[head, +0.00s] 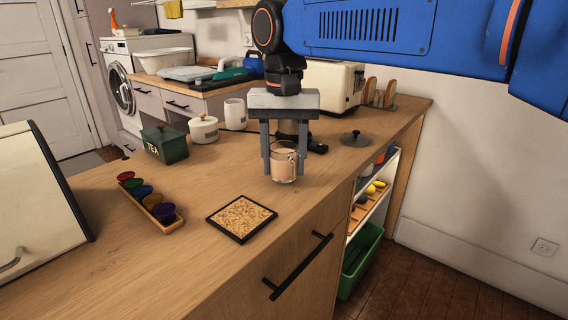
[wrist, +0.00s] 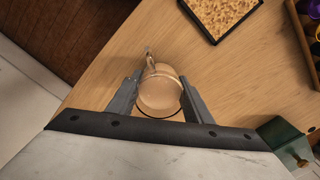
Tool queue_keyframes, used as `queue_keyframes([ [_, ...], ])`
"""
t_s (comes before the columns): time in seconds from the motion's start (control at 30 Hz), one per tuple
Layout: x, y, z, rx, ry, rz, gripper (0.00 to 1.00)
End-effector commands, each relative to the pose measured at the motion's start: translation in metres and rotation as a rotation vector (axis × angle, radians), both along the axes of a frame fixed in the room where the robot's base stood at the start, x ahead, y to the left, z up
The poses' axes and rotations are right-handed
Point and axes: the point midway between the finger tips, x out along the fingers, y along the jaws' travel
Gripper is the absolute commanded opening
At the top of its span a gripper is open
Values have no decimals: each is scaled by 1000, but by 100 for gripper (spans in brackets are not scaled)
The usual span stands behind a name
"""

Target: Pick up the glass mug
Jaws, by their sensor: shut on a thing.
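Part of the mug's far side is hidden.
A cork trivet (head: 241,218) lies in front, left of the mug. A tray of coloured cups (head: 150,202), a green tea tin (head: 165,144) and white canisters (head: 203,129) stand to the left. A toaster (head: 332,86) and a dark lid (head: 354,138) are behind. The counter's right edge is close.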

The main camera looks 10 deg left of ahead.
Motion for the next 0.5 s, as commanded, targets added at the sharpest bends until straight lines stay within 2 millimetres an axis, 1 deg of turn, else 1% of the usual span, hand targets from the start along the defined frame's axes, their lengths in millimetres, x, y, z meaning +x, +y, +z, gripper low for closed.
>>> queue_keyframes([
  [0.5,0,0,41,1,-1,0,17],
])
